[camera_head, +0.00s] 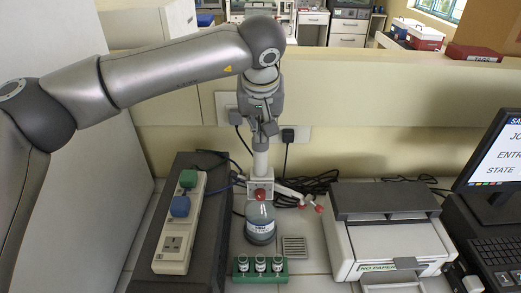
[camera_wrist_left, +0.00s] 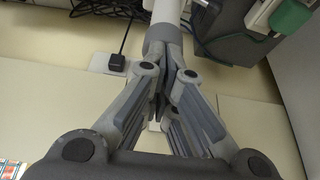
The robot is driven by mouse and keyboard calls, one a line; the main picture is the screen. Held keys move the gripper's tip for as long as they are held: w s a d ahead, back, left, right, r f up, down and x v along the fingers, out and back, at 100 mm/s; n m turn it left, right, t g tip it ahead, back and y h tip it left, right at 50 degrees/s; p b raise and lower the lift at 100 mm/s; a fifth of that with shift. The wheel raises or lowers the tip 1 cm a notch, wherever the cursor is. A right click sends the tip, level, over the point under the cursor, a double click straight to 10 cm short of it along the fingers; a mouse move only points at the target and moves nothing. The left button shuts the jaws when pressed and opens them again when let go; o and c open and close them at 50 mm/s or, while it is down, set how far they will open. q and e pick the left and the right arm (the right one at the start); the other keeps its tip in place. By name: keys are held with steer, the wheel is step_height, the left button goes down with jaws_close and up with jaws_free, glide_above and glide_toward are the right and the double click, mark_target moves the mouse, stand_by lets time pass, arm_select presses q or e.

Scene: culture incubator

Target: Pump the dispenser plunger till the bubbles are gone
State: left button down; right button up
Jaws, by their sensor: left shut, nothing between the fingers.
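The dispenser (camera_head: 260,228) is a bottle with a grey-blue body and a label, standing upright on the bench. A white and red head sits on it, with a spout arm reaching right to a red tip (camera_head: 319,208). Its pale plunger (camera_head: 261,162) stands up from the head, and its grey top also shows in the left wrist view (camera_wrist_left: 163,36). My left gripper (camera_head: 262,138) points down, shut and empty, right over the plunger top. I cannot tell whether it touches. Bubbles cannot be made out. My right gripper is not in view.
A green rack (camera_head: 260,278) with three small vials stands in front of the bottle. A power strip (camera_head: 179,238) with green and blue plugs lies left on a dark box. A printer (camera_head: 390,235) stands right, with a monitor (camera_head: 494,170) beyond. Cables lie behind.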

arm_select(q)
steer(key=shift+r+p, duration=1.1)
steer(key=shift+r, duration=0.55)
steer(key=shift+r, duration=0.1)
step_height(320, 180, up, 6)
steer(key=p, duration=0.4)
stand_by(0.4)
